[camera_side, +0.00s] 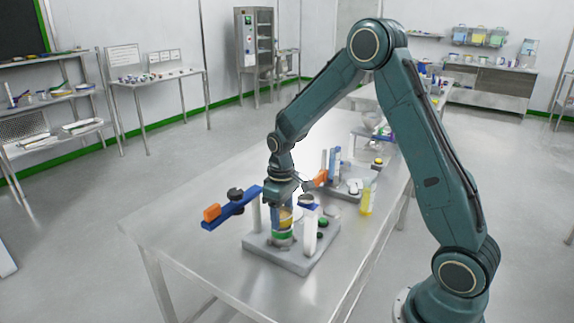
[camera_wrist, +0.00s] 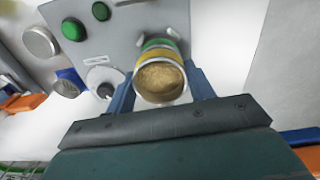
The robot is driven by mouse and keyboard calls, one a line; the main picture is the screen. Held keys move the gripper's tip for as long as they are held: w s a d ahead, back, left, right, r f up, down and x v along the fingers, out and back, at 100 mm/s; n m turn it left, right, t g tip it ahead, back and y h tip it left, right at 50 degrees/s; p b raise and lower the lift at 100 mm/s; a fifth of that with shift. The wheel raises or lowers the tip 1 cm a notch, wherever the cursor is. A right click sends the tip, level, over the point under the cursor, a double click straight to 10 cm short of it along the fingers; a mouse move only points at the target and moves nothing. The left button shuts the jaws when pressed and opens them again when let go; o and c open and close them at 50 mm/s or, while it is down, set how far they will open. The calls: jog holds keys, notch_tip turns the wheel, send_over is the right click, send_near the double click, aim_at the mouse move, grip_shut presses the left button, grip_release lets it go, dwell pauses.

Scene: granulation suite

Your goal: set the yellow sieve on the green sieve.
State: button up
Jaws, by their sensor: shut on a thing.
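The yellow sieve (camera_side: 285,214) is between the fingers of my gripper (camera_side: 284,206), which is shut on it. In the wrist view the yellow sieve (camera_wrist: 149,62) shows its open top with tan granules inside, and my gripper's (camera_wrist: 160,82) blue fingers flank it. The green sieve (camera_side: 282,236) is a green-banded ring low in the stack on the grey base, directly below the yellow one. Its green band (camera_wrist: 158,43) also shows past the yellow rim in the wrist view. I cannot tell whether the two sieves touch.
A yellow bottle (camera_side: 366,198) stands behind right. The table's front left is clear.

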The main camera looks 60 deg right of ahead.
jog(key=shift+f, duration=0.4)
dwell(1.2)
jog(key=o, duration=1.4)
jog(key=shift+r, duration=0.2)
jog(key=shift+r, duration=3.8)
